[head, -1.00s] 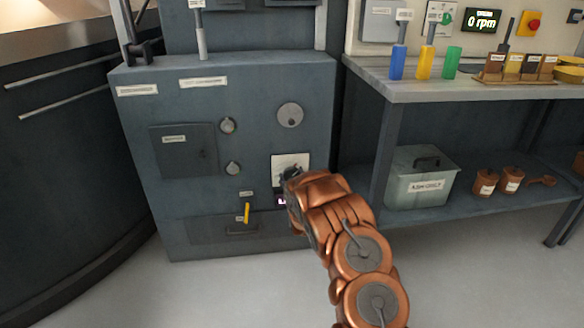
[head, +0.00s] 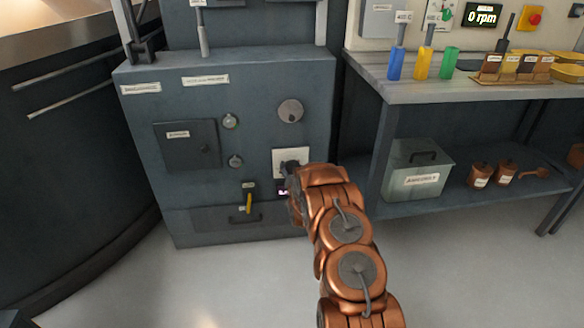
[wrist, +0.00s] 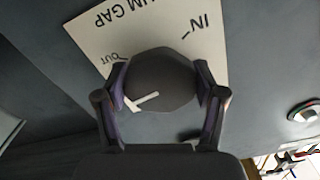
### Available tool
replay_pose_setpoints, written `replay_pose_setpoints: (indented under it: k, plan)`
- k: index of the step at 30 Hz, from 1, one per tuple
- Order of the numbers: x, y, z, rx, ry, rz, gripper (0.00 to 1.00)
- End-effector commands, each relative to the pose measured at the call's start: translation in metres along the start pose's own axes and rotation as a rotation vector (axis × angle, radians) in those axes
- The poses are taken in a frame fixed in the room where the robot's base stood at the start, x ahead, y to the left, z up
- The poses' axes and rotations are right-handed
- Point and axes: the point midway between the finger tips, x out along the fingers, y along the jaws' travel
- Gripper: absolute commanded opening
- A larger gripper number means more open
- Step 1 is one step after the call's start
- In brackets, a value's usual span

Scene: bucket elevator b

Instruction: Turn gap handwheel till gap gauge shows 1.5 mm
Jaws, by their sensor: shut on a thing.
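The gap handwheel is a dark round knob (wrist: 155,82) with a white pointer line, in front of a white plate (wrist: 95,35) lettered "UM GAP", "IN" and "OUT" in the wrist view. The plate also shows on the grey cabinet in the head view (head: 283,156). My gripper (wrist: 160,88) is shut on the knob, one finger on each side. In the head view my gripper (head: 292,178) covers most of the knob. A small dark display with pinkish digits (head: 283,191) sits just below the plate, partly hidden by my gripper; its reading is not legible.

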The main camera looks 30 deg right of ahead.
Motion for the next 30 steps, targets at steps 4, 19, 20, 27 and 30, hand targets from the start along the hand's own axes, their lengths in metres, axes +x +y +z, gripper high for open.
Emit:
replay_pose_setpoints:
  k: [4,19,20,27,30]
  plan:
    - [0.0006,0.0005,-0.0022,0.011,0.004,0.001,0.35]
    - [0.0005,0.0005,-0.0017,0.011,0.004,0.001,0.87]
    - [0.0005,0.0004,-0.0016,0.011,0.004,0.001,0.90]
    - [0.0003,0.0002,-0.0009,0.011,0.002,0.000,0.95]
    - [0.0001,0.0002,-0.0007,0.011,0.002,0.000,0.95]
